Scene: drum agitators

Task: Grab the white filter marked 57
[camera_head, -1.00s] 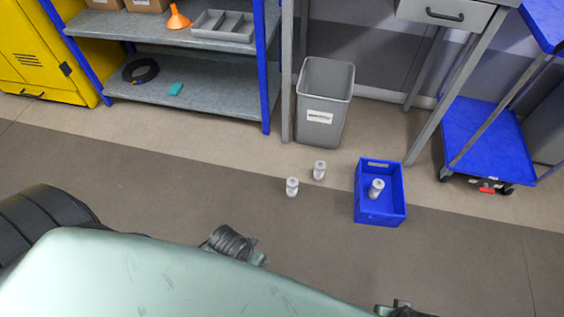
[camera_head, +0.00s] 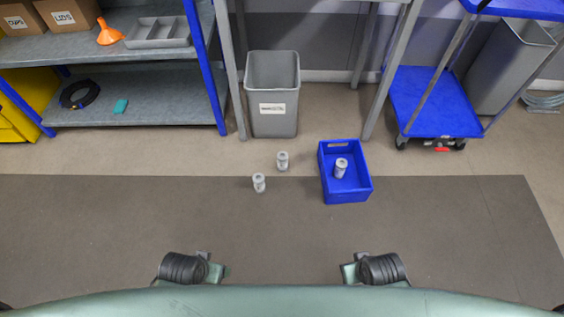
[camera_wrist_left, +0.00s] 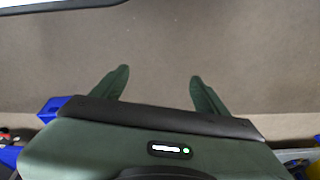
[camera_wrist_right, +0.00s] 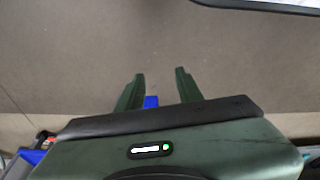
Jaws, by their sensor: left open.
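Three small white cylinders that look like filters are in the head view. One filter (camera_head: 259,183) stands on the floor nearest to me, and a second filter (camera_head: 282,161) stands just behind it to the right. A third filter (camera_head: 341,168) stands inside the blue crate (camera_head: 346,197). No number is legible on any of them. My left gripper (camera_wrist_left: 158,76) is open and empty in its wrist view. My right gripper (camera_wrist_right: 159,75) is also open and empty, its fingers apart. Both are well short of the filters.
A grey waste bin (camera_head: 272,93) stands behind the filters. A shelf unit (camera_head: 140,100) is at left, and a blue trolley (camera_head: 433,105) is at right behind the crate. The dark floor strip (camera_head: 280,230) between my arms and the filters is clear.

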